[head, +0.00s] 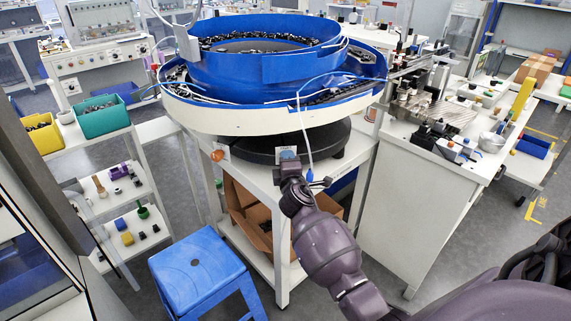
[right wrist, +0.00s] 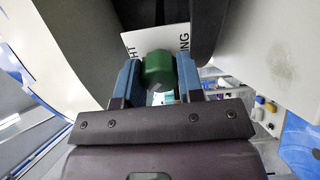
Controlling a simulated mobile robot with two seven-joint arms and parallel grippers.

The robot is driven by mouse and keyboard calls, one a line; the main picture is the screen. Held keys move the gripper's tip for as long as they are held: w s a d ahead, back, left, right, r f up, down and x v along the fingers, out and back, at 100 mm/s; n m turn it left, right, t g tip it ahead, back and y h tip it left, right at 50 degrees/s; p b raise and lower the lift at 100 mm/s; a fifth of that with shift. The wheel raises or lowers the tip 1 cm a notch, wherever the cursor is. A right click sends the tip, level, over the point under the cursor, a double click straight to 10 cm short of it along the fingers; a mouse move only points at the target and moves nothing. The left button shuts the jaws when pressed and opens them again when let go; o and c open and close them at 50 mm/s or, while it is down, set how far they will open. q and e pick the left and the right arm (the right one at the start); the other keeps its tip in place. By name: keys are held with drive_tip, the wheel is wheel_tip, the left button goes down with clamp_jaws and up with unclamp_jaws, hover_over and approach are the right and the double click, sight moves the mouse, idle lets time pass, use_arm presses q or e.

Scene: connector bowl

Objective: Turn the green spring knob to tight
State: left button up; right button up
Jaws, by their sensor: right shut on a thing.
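The green spring knob (right wrist: 157,70) shows in the right wrist view, between the two blue fingers of my right gripper (right wrist: 158,78). The fingers are shut on its sides. Behind it is a white label plate (right wrist: 139,43) with partly hidden black letters, so the knob's setting cannot be read. In the head view my right gripper (head: 288,158) is at the front of the black base under the blue bowl feeder, and it hides the knob. My left gripper is not in view.
The large blue bowl feeder (head: 262,62) with its white rim overhangs the gripper closely. A blue stool (head: 197,268) stands in front at left. A white workbench (head: 410,190) stands to the right.

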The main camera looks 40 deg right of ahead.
drive_tip(key=m, duration=0.4)
drive_tip(key=shift+f+m+b, duration=0.1)
drive_tip(key=shift+m+b, duration=0.2)
drive_tip(key=shift+b, duration=0.05)
drive_tip(key=shift+m, duration=2.2)
drive_tip(key=o, duration=0.9)
drive_tip(key=shift+s+a, duration=0.1)
drive_tip(key=shift+s, duration=0.1)
